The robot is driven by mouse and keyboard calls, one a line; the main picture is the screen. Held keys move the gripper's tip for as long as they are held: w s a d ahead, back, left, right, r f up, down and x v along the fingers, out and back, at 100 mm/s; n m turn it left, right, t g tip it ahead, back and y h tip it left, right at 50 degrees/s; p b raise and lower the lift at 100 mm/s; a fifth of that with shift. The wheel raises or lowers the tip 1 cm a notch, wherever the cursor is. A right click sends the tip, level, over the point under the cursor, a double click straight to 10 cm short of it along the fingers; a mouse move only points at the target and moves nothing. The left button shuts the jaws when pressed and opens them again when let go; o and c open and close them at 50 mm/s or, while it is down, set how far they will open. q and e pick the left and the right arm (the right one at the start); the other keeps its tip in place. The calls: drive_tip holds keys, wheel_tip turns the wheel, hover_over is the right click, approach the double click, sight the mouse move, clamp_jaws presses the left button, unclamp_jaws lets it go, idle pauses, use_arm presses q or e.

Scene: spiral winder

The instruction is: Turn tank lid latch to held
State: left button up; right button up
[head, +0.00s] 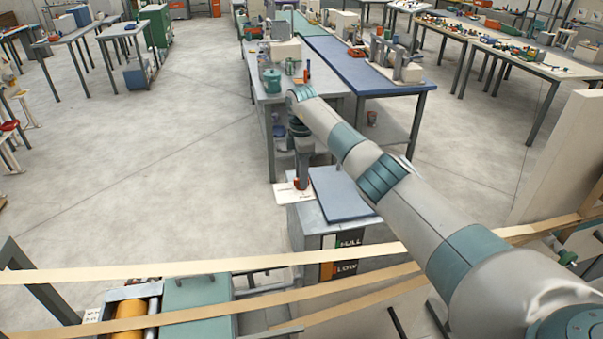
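The tank (308,232) is a grey box with a level gauge marked FULL and LOW on its front. Its blue-grey lid (343,196) lies flat on top and looks closed. A small red-brown piece (302,184), probably the latch, sits at the lid's left on a white plate (288,194); its setting is too small to read. My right gripper (303,172) points down directly over this piece, at or very near it. Its fingers are too small and dark to show whether they are open or shut on it. My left gripper is out of view.
A grey workbench (270,95) with a teal pot stands just behind the tank. Tan belts (200,269) cross in front of it, above a machine with an orange roller (130,318). A beige panel (562,150) stands at right.

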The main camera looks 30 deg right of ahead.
clamp_jaws()
